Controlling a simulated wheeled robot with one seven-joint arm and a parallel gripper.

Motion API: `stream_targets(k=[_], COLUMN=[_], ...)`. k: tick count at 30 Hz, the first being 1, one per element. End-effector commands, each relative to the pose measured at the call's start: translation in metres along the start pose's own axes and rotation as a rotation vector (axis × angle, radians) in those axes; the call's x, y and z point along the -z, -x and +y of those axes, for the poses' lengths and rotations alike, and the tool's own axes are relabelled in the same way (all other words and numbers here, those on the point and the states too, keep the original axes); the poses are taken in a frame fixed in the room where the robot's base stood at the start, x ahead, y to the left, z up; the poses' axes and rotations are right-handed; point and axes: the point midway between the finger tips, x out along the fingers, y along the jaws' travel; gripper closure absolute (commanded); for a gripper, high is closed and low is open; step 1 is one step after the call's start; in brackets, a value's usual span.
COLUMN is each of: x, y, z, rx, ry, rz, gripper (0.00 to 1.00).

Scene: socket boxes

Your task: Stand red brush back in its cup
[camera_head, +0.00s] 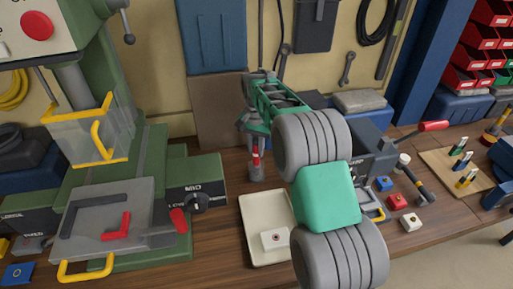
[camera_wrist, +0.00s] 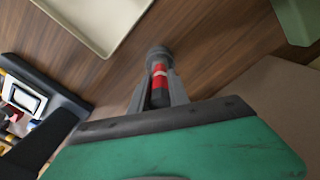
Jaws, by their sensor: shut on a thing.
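My gripper (camera_head: 256,146) points down at the back of the bench and is shut on the red brush (camera_head: 256,158). The brush looks upright. In the wrist view the brush (camera_wrist: 160,76) is red with a pale band and a dark end, and it lies between the grey fingers (camera_wrist: 159,85). A small grey cup (camera_head: 256,173) stands on the wood directly below the brush. Its round grey top also shows in the wrist view (camera_wrist: 158,53), in line with the brush. I cannot tell how far the brush's lower end is inside the cup.
A cream tray (camera_head: 252,220) holding a white socket box (camera_head: 275,239) lies in front of the cup. A green drill press (camera_head: 150,190) stands left. Blue (camera_head: 384,184), red (camera_head: 397,201) and white (camera_head: 411,222) boxes lie right. A brown panel (camera_head: 220,95) stands close behind.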

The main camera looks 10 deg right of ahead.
Motion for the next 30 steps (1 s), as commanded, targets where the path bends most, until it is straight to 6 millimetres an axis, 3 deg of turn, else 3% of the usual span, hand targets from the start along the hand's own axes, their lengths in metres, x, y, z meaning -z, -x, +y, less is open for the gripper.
stream_targets(k=[1,2,11,20,30], x=[0.000,0.000,0.000,0.001,0.001], y=[0.000,0.000,0.000,0.005,0.067], z=[0.000,0.000,0.000,0.000,-0.001], rx=[0.000,0.000,0.000,0.001,0.001], ry=[0.000,0.000,0.000,0.000,0.000], rz=[0.000,0.000,0.000,0.001,0.002], gripper=[1.00,0.77,0.53,0.53,0.53])
